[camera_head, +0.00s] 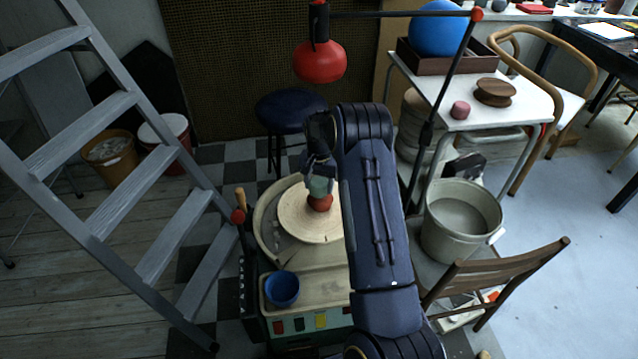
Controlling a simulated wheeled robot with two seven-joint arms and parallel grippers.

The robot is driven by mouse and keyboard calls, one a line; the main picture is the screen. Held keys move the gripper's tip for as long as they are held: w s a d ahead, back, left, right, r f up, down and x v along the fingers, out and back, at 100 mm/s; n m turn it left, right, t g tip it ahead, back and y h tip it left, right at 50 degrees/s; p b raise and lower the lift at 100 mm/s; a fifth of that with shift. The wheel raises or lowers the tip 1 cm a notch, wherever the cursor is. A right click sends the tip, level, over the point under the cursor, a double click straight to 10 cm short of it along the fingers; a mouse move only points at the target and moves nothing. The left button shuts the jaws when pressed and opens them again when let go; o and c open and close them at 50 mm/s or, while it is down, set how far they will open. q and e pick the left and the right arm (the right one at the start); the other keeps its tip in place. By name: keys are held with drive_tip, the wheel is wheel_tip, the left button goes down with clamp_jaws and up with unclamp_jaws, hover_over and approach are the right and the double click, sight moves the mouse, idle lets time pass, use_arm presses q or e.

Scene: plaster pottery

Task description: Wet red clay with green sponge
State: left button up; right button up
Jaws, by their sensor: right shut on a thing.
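The red clay (320,203) is a small lump on the round pale wheel head (296,222) of the pottery wheel. My right gripper (319,178) is directly above it, shut on the green sponge (319,187). The sponge's lower edge appears to meet the top of the clay, but I cannot tell for sure whether they touch. My right arm comes up from the bottom of the view and hides the right side of the wheel head. My left gripper is not in view.
A blue bowl (282,288) sits on the wheel's front tray. A red lamp (320,62) hangs above from a jointed arm. A grey ladder (110,215) leans at left. A bucket (459,218) and a wooden chair (500,280) stand at right, with a white table (515,105) behind.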

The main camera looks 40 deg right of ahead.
drive_tip(key=shift+f+b, duration=0.4)
drive_tip(key=shift+f, duration=0.35)
idle(3.2)
drive_tip(key=shift+r+p, duration=2.65)
drive_tip(key=shift+r, duration=1.5)
drive_tip(key=s+a+r+n+p, duration=0.3)
drive_tip(key=a, duration=0.5)
drive_tip(key=s+a+r+n+p, duration=0.3)
drive_tip(key=s+a+r+n, duration=0.1)
drive_tip(key=a, duration=0.5)
drive_tip(key=s+a+r+n+p, duration=0.3)
drive_tip(key=a+n, duration=0.1)
drive_tip(key=a, duration=0.5)
drive_tip(key=shift+s+a+r, duration=0.15)
drive_tip(key=shift+s+r, duration=0.05)
drive_tip(key=shift+r, duration=0.1)
drive_tip(key=shift+f, duration=0.1)
